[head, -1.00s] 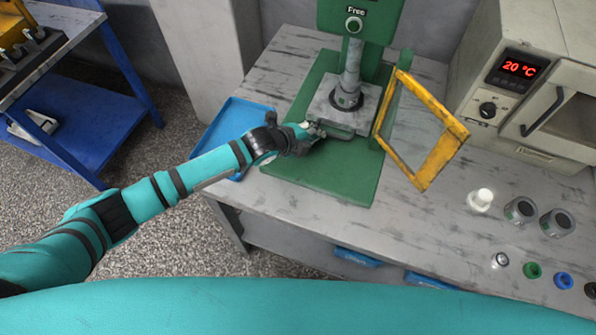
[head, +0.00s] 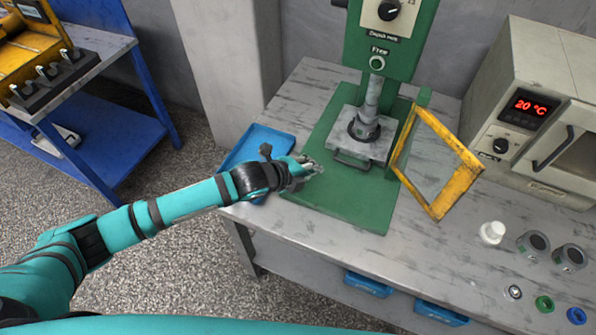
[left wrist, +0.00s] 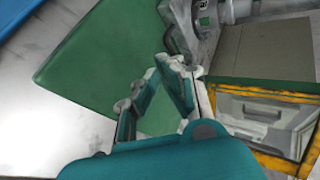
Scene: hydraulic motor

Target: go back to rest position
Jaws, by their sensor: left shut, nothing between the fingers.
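My left gripper (head: 313,166) is shut and empty. In the head view it hangs over the left part of the press's green base plate (head: 333,205), left of the press block and its handle. It also shows in the left wrist view (left wrist: 160,75), with the green base behind its fingers. The green press (head: 385,45) stands at the back of the table, with a metal column and a grey block (head: 364,135) under it. My right gripper is not in view.
A blue tray (head: 243,148) lies beneath and beside my left wrist. A yellow-framed guard (head: 436,170) stands open right of the press. An oven (head: 535,115) reading 20 °C is at the right.

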